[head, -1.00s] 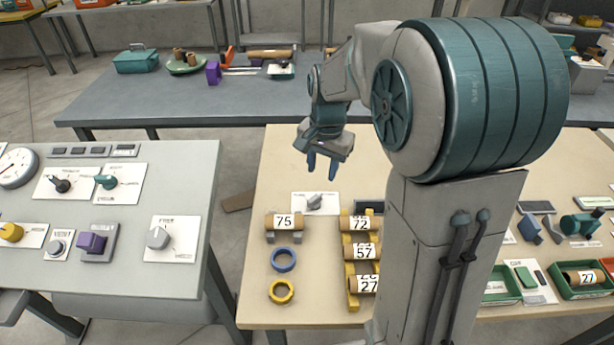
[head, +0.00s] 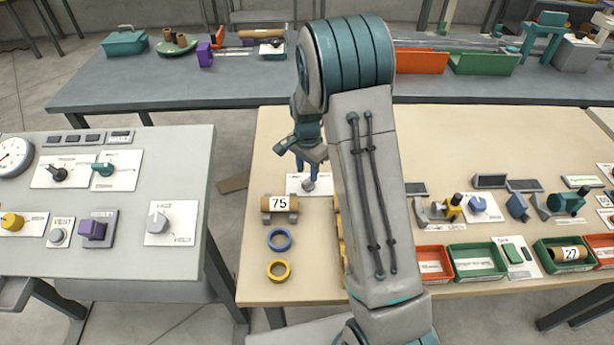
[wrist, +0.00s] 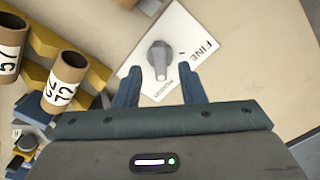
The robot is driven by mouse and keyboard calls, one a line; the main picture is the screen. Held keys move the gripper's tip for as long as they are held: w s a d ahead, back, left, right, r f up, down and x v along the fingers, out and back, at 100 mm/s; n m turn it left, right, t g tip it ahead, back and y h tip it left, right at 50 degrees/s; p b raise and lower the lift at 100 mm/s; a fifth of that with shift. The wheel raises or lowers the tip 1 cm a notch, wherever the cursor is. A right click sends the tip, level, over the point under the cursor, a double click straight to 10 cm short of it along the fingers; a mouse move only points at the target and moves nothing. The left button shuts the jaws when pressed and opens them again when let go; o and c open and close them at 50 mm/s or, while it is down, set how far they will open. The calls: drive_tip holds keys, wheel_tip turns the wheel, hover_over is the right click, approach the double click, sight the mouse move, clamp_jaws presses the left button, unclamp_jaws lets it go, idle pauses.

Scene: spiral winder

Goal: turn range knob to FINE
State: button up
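The range knob (wrist: 160,58) is a grey knob on a white plate (wrist: 188,38) in the wrist view. The plate reads FINE near its right corner, and the knob's pointer is toward the plate's other, partly blurred label. In the head view the knob (head: 309,184) sits on its plate near the back left of the beige table. My gripper (wrist: 158,75) is open, with its blue fingers apart on either side of the knob's near end. In the head view my gripper (head: 306,165) is just above and behind the knob. I cannot tell whether the fingers touch it.
A cardboard tube marked 75 (head: 280,203) rests in a holder close in front of the plate. Yellow holders with tubes, one marked 52 (wrist: 65,78), stand beside it. Blue (head: 279,240) and yellow (head: 279,270) rings lie in front. Another panel (head: 120,265) stands at left.

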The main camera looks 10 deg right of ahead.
sight(307, 180)
drive_tip(key=shift+f, duration=2)
clamp_jaws()
